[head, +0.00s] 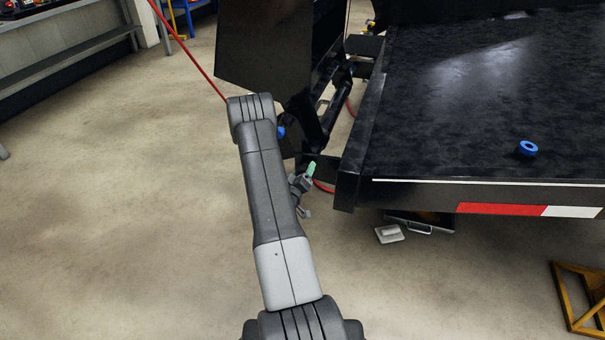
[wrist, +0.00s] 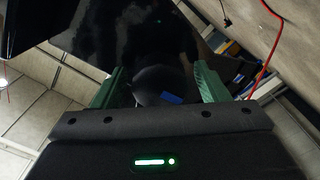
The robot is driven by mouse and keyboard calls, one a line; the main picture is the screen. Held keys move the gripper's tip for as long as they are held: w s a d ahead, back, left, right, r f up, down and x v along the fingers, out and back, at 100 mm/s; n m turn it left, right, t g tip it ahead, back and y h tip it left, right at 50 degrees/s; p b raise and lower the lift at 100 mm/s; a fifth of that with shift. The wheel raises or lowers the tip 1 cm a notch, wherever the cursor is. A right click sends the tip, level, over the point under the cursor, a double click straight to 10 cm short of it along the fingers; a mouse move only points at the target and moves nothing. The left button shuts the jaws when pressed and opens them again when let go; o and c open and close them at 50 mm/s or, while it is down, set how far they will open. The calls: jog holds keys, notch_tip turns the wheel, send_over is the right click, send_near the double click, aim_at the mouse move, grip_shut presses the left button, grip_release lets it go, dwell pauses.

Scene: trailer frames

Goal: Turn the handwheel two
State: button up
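My gripper (wrist: 158,78) shows two green fingers set wide apart in the wrist view. A dark rounded thing (wrist: 152,82) with a blue patch shows between and beyond them; I cannot tell whether they touch it or whether it is the handwheel. In the head view one green fingertip of my gripper (head: 311,168) shows beside the trailer's near corner; my arm hides much of the rest. A small blue part (head: 281,132) peeks out at my arm's right edge, below a dark upright panel. No handwheel can be clearly made out.
A red hose (head: 190,55) runs down behind my arm. A grey block (head: 389,233) lies under the bed, and a yellow stand (head: 583,300) is at lower right. The left floor is clear.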

jog(key=c, duration=0.9)
jog(key=shift+n, duration=0.3)
jog(key=n+b, duration=0.1)
jog(key=n, duration=0.1)
jog(key=shift+f+n, duration=0.15)
jog(key=shift+n, duration=0.15)
jog(key=n+b, duration=0.1)
jog(key=n, duration=0.3)
jog(key=shift+n, duration=0.3)
jog(key=n, duration=0.4)
jog(key=shift+b, duration=0.4)
jog(key=shift+n, duration=1.9)
